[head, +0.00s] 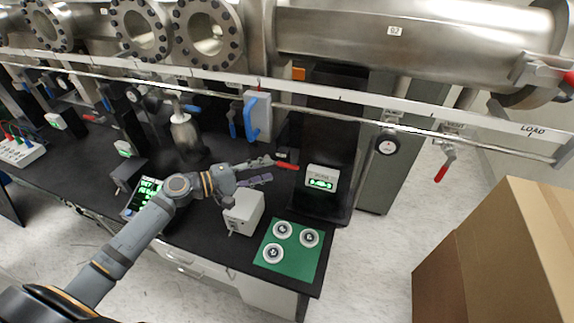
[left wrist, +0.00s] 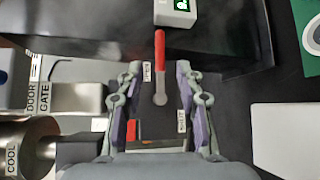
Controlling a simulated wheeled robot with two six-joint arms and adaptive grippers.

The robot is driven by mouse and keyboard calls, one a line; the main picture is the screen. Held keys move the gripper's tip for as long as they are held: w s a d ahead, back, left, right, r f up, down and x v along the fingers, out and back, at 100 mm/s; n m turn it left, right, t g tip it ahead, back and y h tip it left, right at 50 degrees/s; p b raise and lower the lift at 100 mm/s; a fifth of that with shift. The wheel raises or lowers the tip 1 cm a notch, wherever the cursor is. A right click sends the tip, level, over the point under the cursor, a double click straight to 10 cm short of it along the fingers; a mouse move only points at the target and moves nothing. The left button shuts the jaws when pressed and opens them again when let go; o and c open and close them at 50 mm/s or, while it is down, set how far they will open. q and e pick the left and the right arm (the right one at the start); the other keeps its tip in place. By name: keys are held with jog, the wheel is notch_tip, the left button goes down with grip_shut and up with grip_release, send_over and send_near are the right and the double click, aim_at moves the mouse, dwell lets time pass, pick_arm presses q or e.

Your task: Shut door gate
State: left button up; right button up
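A lever with a red handle (left wrist: 160,50) and a grey metal end (left wrist: 160,98) shows in the left wrist view, pointing up the picture. Small white labels sit on either side of it; the right one seems to read SHUT. A DOOR GATE label (left wrist: 39,98) is at the left. In the head view the red handle (head: 287,166) lies just beyond my left fingertips. My left gripper (head: 271,169) is open, and in the left wrist view its fingers (left wrist: 159,70) stand either side of the lever with gaps. My right gripper is not in view.
A white gauge box with green digits (head: 321,179) is just right of the handle. A white box (head: 244,212) and a green mat (head: 292,269) with three round pieces are nearer. A long rail (head: 350,98) crosses above. A cardboard box (head: 500,255) stands at right.

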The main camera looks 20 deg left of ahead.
aim_at(284, 165)
pick_arm(q)
jog(key=p+x, duration=0.1)
jog(key=x, duration=0.2)
jog(key=p+x, duration=0.1)
jog(key=x, duration=0.2)
jog(key=shift+d+r, duration=0.15)
jog(key=shift+r, duration=0.05)
jog(key=shift+w+d+f, duration=0.1)
jog(key=shift+w+d, duration=0.05)
jog(key=shift+w, duration=0.1)
jog(key=shift+w+d+f, duration=0.2)
jog(key=shift+w+d, duration=0.1)
jog(key=shift+d, duration=0.1)
jog(key=c, duration=0.6)
grip_shut()
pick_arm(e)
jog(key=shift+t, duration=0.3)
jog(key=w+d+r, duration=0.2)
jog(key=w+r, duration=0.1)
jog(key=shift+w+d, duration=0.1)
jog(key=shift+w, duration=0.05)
